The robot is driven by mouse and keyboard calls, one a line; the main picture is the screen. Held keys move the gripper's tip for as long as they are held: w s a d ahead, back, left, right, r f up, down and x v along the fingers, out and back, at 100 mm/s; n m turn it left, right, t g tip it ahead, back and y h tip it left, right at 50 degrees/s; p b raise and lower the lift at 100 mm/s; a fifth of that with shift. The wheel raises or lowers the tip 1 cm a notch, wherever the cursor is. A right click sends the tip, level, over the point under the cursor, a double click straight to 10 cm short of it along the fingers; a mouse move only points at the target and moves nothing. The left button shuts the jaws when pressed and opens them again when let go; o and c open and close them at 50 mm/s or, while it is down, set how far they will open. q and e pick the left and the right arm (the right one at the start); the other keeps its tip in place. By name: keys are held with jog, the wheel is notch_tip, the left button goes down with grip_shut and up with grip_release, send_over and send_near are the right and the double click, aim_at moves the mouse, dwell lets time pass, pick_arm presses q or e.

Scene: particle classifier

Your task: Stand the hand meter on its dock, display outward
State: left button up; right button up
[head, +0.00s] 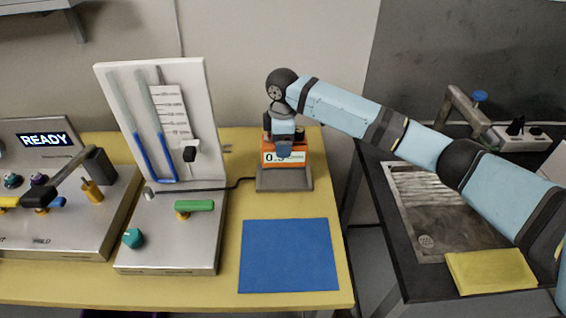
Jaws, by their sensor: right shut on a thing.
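The hand meter (270,157) is an orange block with a white display reading about "0.3", partly covered by my gripper. It is upright with the display facing the camera. It is at the grey dock (285,181) near the back right of the yellow table; whether it is fully seated I cannot tell. A black cable runs from the dock area to the left. My right gripper (284,148) comes down from above and is shut on the meter, hiding part of its front. My left gripper is not in view.
A blue mat (289,256) lies in front of the dock. A white board with blue tubes (158,120) stands on a metal base to the left. A control box with a READY display (44,139) is farther left. A dark sink bench with a yellow cloth (490,271) is at right.

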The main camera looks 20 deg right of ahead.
aim_at(283, 162)
notch_tip(283, 162, down, 7)
jog(key=shift+b, duration=0.3)
jog(key=o, duration=1.2)
jog(key=shift+f, duration=0.1)
notch_tip(283, 162, up, 12)
jog(key=shift+r+p, duration=0.15)
jog(key=shift+p, duration=0.45)
